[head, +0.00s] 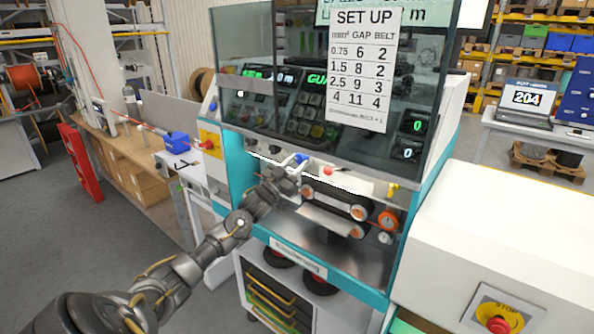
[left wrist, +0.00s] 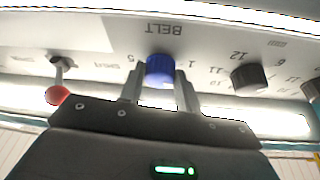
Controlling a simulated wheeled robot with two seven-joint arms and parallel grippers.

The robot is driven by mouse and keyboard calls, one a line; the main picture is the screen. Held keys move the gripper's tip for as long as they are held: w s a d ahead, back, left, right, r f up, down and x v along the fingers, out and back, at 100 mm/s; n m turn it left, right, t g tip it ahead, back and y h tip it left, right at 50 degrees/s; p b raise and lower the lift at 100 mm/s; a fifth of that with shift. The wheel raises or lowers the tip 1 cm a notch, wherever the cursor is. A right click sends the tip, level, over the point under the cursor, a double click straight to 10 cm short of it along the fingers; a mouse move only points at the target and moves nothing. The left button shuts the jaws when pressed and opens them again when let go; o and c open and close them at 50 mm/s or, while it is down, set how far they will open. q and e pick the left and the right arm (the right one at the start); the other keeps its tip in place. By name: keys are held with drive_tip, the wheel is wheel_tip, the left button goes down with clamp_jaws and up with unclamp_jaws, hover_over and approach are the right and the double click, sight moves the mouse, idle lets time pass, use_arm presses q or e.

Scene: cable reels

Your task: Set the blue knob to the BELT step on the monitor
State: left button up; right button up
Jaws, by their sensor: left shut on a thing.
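The blue knob (left wrist: 159,69) sits on the white panel under an upside-down BELT label (left wrist: 165,29) in the left wrist view. The digits 5 and 1 show on either side of it; its pointer mark is not readable. My left gripper (left wrist: 160,90) has one finger on each side of the knob and is shut on it. In the head view my left gripper (head: 290,168) reaches the machine front, with a bit of the blue knob (head: 301,157) showing. A pale green monitor (head: 425,14) at the top is cut off and partly covered. My right gripper is out of view.
A SET UP card (head: 362,70) lists mm², GAP and BELT values on the glass guard. A black knob (left wrist: 249,77) and a red-ball lever (left wrist: 57,94) flank the blue knob. Rollers (head: 335,200) lie just below. A red stop button (head: 498,323) is at lower right.

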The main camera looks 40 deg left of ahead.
use_arm(q)
drive_tip(key=m+h+b, duration=0.1)
drive_tip(key=m, duration=0.1)
drive_tip(key=m+g+h+b, duration=0.1)
drive_tip(key=m, duration=0.2)
drive_tip(key=m+h+b, duration=0.1)
drive_tip(key=m, duration=0.2)
drive_tip(key=shift+a+h+b, duration=0.3)
drive_tip(key=m, duration=0.2)
drive_tip(key=m+g+h+b, duration=0.1)
drive_tip(key=m+g+b, duration=0.1)
drive_tip(key=m, duration=0.1)
drive_tip(key=shift+a+r+m, duration=0.15)
drive_tip(key=shift+r+m, duration=0.1)
drive_tip(key=shift+m, duration=0.05)
drive_tip(key=m, duration=0.1)
drive_tip(key=m+g, duration=0.1)
drive_tip(key=shift+r+m+h, duration=0.2)
drive_tip(key=shift+m+h, duration=0.1)
drive_tip(key=shift+h, duration=0.1)
drive_tip(key=shift+r+m+g, duration=0.1)
drive_tip(key=shift+m+g, duration=0.6)
drive_tip(key=shift+m, duration=0.9)
drive_tip(key=o, duration=1)
drive_tip(key=shift+s, duration=0.1)
